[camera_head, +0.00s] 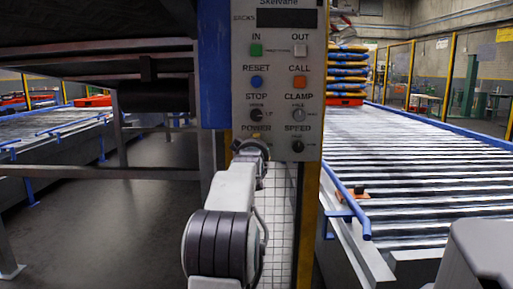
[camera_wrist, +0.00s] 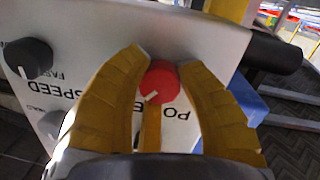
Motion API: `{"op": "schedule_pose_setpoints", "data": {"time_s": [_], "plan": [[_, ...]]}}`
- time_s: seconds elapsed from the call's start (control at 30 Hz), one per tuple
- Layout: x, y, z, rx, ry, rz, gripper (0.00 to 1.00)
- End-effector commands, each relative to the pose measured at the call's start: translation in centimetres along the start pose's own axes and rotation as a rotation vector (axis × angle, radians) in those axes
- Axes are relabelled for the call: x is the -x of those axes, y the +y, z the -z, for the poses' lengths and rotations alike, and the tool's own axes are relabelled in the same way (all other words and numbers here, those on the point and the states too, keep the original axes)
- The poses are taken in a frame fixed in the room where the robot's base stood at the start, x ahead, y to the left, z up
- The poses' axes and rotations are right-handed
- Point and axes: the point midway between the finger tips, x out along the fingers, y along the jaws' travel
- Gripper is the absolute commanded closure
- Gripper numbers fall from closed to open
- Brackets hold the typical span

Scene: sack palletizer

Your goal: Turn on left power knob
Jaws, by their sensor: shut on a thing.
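The left power knob (camera_wrist: 160,80) is a red round knob on the grey control panel (camera_head: 278,40), above the upside-down POWER label in the wrist view. Its white mark points down and a little left in that view. My gripper (camera_wrist: 164,62) has its yellow fingers shut around the knob, one on each side and a third below it. In the head view my gripper (camera_head: 251,148) is at the panel's lower left, under the POWER label, and my wrist hides the knob there.
A black SPEED knob (camera_head: 298,146) sits to the right of POWER. STOP (camera_head: 257,115) and CLAMP (camera_head: 299,115) knobs are just above. A roller conveyor (camera_head: 400,165) with a blue rail runs at the right, and stacked sacks (camera_head: 347,70) stand behind. Grey floor is clear at lower left.

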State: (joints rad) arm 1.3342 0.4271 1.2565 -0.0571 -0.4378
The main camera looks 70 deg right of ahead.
Motion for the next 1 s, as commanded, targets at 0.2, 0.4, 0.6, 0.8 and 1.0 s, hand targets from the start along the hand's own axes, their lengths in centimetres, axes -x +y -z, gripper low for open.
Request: {"op": "schedule_pose_setpoints", "data": {"time_s": [0.2, 0.4, 0.6, 0.8, 1.0], "plan": [[-0.1, -0.2, -0.2, 0.001, -0.005, 0.003, 0.64], [-0.1, -0.1, -0.2, 0.002, -0.003, 0.003, 0.46], [0.0, -0.1, -0.1, 0.002, -0.001, 0.002, 0.39], [0.1, -0.1, 0.0, 0.002, 0.000, 0.001, 0.39], [1.4, 0.0, 0.1, 0.002, 0.000, 0.001, 0.39]]}}
